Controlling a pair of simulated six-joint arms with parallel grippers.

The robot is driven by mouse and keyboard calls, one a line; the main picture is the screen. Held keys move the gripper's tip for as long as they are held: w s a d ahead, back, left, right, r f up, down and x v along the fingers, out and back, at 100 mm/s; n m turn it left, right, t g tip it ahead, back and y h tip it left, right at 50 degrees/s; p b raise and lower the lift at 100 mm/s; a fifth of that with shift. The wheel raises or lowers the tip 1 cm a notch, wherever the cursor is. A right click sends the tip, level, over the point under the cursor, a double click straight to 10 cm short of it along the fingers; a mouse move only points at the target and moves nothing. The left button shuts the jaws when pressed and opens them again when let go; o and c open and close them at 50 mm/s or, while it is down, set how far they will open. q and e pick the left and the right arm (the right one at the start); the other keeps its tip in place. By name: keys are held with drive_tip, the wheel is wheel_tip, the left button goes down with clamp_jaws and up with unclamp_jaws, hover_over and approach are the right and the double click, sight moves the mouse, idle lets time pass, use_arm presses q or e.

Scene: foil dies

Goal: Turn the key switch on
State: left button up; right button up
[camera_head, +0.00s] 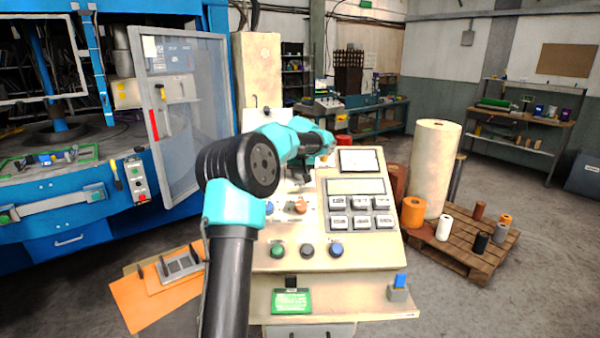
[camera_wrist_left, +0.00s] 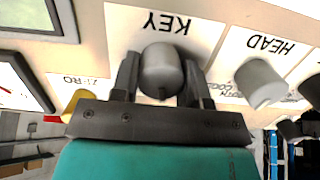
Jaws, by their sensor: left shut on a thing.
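The key switch (camera_wrist_left: 162,66) is a rounded grey knob under a white label reading KEY, which appears upside down in the left wrist view. My left gripper (camera_wrist_left: 160,80) has one finger on each side of the knob and is shut on it. In the head view my left gripper (camera_head: 300,178) reaches down to the upper left part of the beige control panel (camera_head: 380,242), and my arm and gripper hide the key switch there. The switch's exact angle cannot be read. My right gripper is in neither view.
A second grey knob (camera_wrist_left: 262,82) labelled HEAD sits beside the key switch, and a yellow knob (camera_wrist_left: 76,102) is on the other side. Lower on the panel are green (camera_head: 277,250), black (camera_head: 307,250) and blue (camera_head: 336,250) buttons. A blue machine (camera_head: 70,215) stands at left.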

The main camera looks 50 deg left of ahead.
use_arm(q)
drive_tip(key=m, duration=0.5)
drive_tip(key=shift+d+y, duration=0.1)
drive_tip(key=shift+y, duration=0.3)
drive_tip(key=m, duration=0.6)
drive_tip(key=shift+g+y, duration=0.3)
drive_tip(key=shift+y, duration=0.1)
drive_tip(key=shift+m, duration=0.3)
drive_tip(key=o, duration=0.9)
drive_tip(key=shift+o, duration=0.2)
drive_tip(key=shift+d, duration=0.1)
drive_tip(key=v, duration=1.7)
